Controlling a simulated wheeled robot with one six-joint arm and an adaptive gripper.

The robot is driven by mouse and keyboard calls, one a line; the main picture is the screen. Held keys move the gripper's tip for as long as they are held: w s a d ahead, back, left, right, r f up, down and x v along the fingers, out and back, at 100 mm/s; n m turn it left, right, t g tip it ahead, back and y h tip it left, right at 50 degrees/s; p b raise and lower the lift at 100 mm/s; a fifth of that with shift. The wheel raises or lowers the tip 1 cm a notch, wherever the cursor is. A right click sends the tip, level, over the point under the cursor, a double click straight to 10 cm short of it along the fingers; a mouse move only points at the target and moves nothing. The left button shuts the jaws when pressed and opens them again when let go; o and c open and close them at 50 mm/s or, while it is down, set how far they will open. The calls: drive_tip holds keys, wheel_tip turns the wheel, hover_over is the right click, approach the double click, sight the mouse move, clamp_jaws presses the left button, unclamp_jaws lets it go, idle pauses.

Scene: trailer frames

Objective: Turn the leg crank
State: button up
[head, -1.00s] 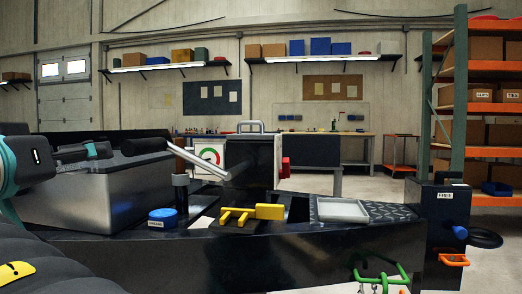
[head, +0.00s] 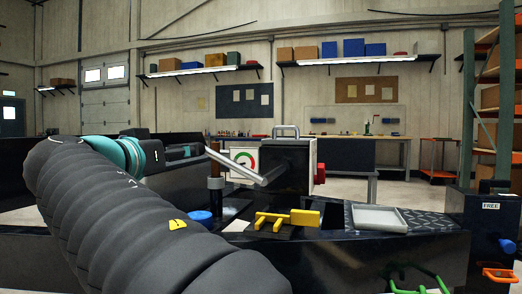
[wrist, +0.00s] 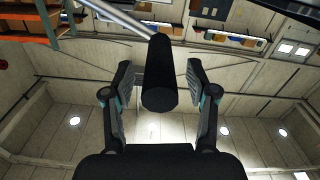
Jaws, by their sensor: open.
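The leg crank has a silver arm (head: 236,166) sloping up and left from a dark gearbox (head: 290,165) in the head view. Its dark round handle (wrist: 159,80) shows end-on in the wrist view, with the silver arm (wrist: 115,14) running to the upper left. My gripper (wrist: 160,68) is open, with one finger on each side of the handle and visible gaps between. In the head view my gripper (head: 180,153) is at the handle end of the crank and largely hides the handle.
A dark trailer frame carries a yellow chock-like piece (head: 287,219), a pale tray (head: 379,218) and a blue round cap (head: 201,217). An upright post (head: 215,185) stands close right of my gripper. A box marked FREE (head: 489,225) is at right.

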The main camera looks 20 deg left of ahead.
drive_tip(key=shift+w+a, duration=0.15)
drive_tip(key=shift+w, duration=1.1)
clamp_jaws()
